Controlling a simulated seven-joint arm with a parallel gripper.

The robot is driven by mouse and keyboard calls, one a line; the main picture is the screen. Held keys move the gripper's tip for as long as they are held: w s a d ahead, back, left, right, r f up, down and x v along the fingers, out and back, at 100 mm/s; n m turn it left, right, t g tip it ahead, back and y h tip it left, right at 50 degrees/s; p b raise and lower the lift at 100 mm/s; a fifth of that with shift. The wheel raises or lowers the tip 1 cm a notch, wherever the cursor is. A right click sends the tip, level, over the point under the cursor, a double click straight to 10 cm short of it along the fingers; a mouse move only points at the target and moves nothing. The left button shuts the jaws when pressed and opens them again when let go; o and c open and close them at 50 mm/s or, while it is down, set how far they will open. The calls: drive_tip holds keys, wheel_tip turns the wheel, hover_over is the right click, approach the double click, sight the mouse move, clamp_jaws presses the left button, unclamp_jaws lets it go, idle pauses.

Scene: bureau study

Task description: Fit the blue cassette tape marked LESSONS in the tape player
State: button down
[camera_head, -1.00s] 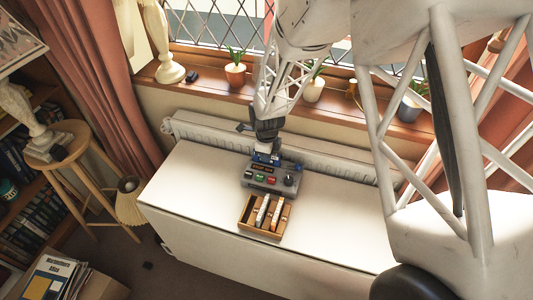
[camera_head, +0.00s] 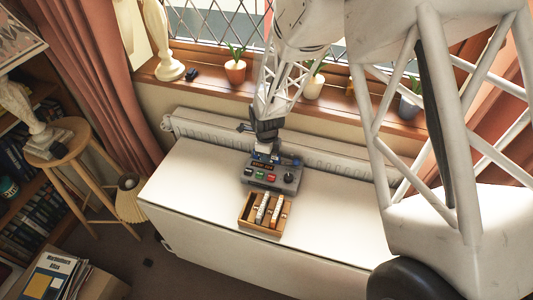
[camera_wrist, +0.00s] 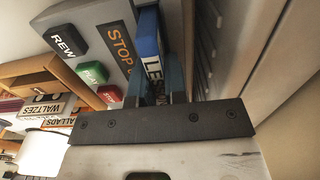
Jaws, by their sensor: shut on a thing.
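The cassette stands on edge at the back part of the grey tape player (camera_head: 285,184), by the "STOP" lettering (camera_wrist: 119,41). How deep it sits in the player is not clear. In the head view my gripper (camera_head: 266,148) is over the player's rear edge and mostly hides the cassette.
A wooden tape rack (camera_head: 247,211) with several tapes stands just in front of the player; labels there read "WALTZES" (camera_wrist: 40,110) and "BALLADS". A white radiator (camera_head: 205,128) runs behind the white table (camera_head: 190,205). The table is clear to the left and right.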

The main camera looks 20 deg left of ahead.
drive_tip(key=shift+f, duration=0.2)
drive_tip(key=c, duration=1.1)
unclamp_jaws()
drive_tip(key=shift+o, duration=0.6)
drive_tip(key=shift+o, duration=0.8)
drive_tip(key=shift+r, duration=0.1)
drive_tip(key=shift+r, duration=3.4)
